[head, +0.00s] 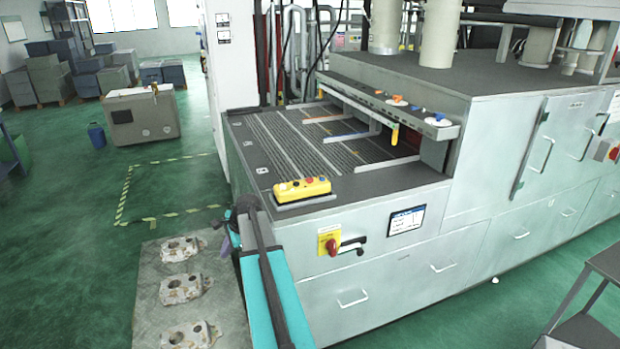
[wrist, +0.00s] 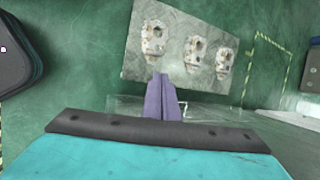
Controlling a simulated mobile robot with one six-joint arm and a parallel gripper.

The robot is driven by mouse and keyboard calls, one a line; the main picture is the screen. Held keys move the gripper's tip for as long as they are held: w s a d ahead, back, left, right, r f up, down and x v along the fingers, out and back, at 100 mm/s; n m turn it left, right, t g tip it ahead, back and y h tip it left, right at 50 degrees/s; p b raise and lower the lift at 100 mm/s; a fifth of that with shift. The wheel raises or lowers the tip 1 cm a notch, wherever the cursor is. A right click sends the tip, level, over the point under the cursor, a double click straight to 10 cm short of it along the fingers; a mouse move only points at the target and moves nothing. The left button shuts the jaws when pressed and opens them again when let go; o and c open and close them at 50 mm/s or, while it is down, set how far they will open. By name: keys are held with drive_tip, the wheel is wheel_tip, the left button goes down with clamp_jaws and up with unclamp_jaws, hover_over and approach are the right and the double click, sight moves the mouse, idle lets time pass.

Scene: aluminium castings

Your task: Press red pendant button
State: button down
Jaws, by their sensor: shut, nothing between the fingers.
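A yellow pendant box (head: 301,188) with several buttons lies on the front left corner of the machine's dark top. A red button (head: 309,180) shows on its upper face, with dark buttons beside it. My gripper (wrist: 160,82) shows in the wrist view as two purple fingers, shut together and empty. They point over the grey plate with castings, not at the pendant. In the head view my teal arm stands in front of the machine, left of and below the pendant; the fingers are mostly hidden there. The pendant is not in the wrist view.
A grey plate (head: 150,262) carries several castings (head: 184,288) left of my arm. The machine front has a red rotary switch (head: 331,246) on a yellow plate. A raised rail (head: 440,128) with coloured knobs spans the machine bed. Green floor (head: 70,230) is open at left.

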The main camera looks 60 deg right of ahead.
drive_tip(key=s+d+r+m+t+h+p, duration=0.1)
drive_tip(key=s+d+r+m, duration=0.1)
drive_tip(key=d+r, duration=0.5)
drive_tip(key=s+d+r+m+t+h+p, duration=0.1)
drive_tip(key=s+d+r+m, duration=0.1)
drive_tip(key=s+d+r, duration=0.2)
drive_tip(key=s+d+r+m+h+p, duration=0.1)
drive_tip(key=s+d+r+m, duration=0.1)
drive_tip(key=d+r, duration=0.8)
drive_tip(key=shift+s+d+r+m+t, duration=0.1)
drive_tip(key=shift+s+r+m+t, duration=0.1)
drive_tip(key=shift+r, duration=0.45)
drive_tip(key=shift+s+d+r+m+t, duration=0.1)
drive_tip(key=shift+s+r, duration=0.1)
drive_tip(key=shift+r, duration=0.5)
drive_tip(key=shift+s+d+r+m+t, duration=0.1)
drive_tip(key=shift+s+r, duration=0.1)
drive_tip(key=shift+r, duration=0.45)
wheel_tip(320, 180, up, 8)
drive_tip(key=m+h+p, duration=0.1)
drive_tip(key=h+p, duration=0.1)
hover_over(312, 181)
drive_tip(key=shift+f, duration=0.15)
drive_tip(key=shift+f+b, duration=2.25)
drive_tip(key=shift+f, duration=0.8)
drive_tip(key=shift+f+b, duration=0.4)
drive_tip(key=shift+f, duration=0.95)
